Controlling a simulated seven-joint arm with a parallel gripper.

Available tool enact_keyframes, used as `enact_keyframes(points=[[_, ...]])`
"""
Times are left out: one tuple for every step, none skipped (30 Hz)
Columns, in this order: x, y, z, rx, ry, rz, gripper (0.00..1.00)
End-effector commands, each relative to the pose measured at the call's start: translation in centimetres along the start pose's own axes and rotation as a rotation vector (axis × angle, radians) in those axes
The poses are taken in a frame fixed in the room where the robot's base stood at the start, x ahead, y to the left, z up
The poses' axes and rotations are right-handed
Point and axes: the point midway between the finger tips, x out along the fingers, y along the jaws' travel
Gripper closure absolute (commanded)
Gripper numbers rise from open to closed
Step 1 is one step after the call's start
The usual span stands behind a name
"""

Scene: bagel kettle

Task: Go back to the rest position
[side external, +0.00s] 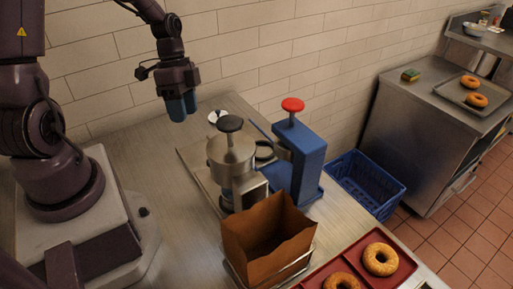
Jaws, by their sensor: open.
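My gripper (181,107) hangs in the air at the upper left of the side external view, with its blue fingers pointing down. It is open, and nothing shows between the fingers. It is above the steel table (145,165) and left of the metal kettle-like vessel with a black knob (231,157), clear of everything.
A blue press with a red knob (309,158) stands beside the vessel. In front are an open brown paper bag (245,235) and a red tray (398,275) with bagels (380,258). A blue crate (366,184) and a side counter (418,120) are at right.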

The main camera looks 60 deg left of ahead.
Motion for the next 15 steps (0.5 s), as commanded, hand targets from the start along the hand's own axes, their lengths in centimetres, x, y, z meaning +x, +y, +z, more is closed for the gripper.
enact_keyframes(points=[[-0.9, 0.7, 0.0, -0.113, -0.036, -0.031, 0.52], [-1.4, 1.1, 0.1, -0.19, -0.055, -0.053, 0.52], [-2.2, 1.6, 0.0, -0.287, -0.076, -0.088, 0.52], [-2.8, 2.1, -0.1, -0.358, -0.089, -0.118, 0.52], [-3.5, 2.7, -0.2, -0.429, -0.098, -0.151, 0.52], [-4.5, 3.4, -0.4, -0.52, -0.101, -0.201, 0.52], [-5.2, 4.1, -0.7, -0.583, -0.097, -0.24, 0.52], [-5.9, 4.7, -0.9, -0.64, -0.087, -0.278, 0.52], [-6.8, 5.6, -1.3, -0.709, -0.069, -0.325, 0.52], [-7.4, 6.3, -1.6, -0.754, -0.048, -0.359, 0.52], [-8.1, 7.0, -1.8, -0.794, -0.023, -0.39, 0.52], [-8.9, 7.9, -2.2, -0.837, 0.016, -0.428, 0.52], [-9.4, 8.7, -2.5, -0.863, 0.048, -0.453, 0.52], [-10.0, 9.4, -2.8, -0.882, 0.082, -0.474, 0.52], [-10.7, 10.4, -3.1, -0.897, 0.129, -0.496, 0.52]])
